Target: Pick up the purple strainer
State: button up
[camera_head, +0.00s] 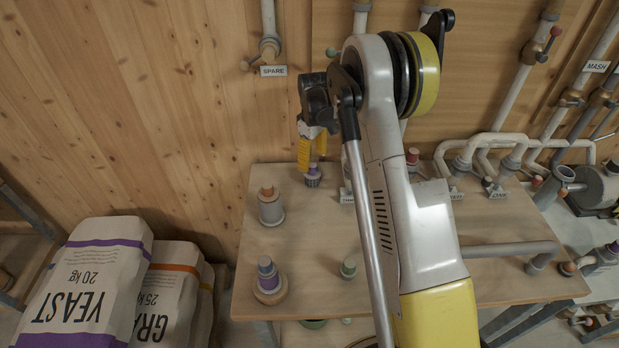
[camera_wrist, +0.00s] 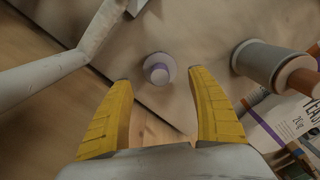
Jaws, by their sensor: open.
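The purple strainer (camera_head: 313,177) is a small grey piece with a purple band, standing near the back of the wooden table. It also shows in the wrist view (camera_wrist: 159,69), seen from above as a round grey piece with a purple ring. My gripper (camera_head: 312,160) points down just above it in the head view, its yellow fingers apart. In the wrist view the strainer lies just past the gap between the fingertips (camera_wrist: 160,79), with nothing held. The gap in height between fingertips and strainer is hard to judge.
A grey cylinder with an orange top (camera_head: 270,206) stands left of the strainer. Pipes with valves (camera_head: 500,150) line the back right. Sacks (camera_head: 95,280) stand left of the table (camera_head: 320,225).

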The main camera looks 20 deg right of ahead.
aim_at(313, 179)
notch_tip(313, 179, down, 10)
jog(key=shift+r+b, duration=0.25)
jog(key=shift+b, duration=0.9)
jog(key=shift+s+r, duration=0.1)
jog(key=c, duration=1.3)
jog(key=shift+c, duration=0.2)
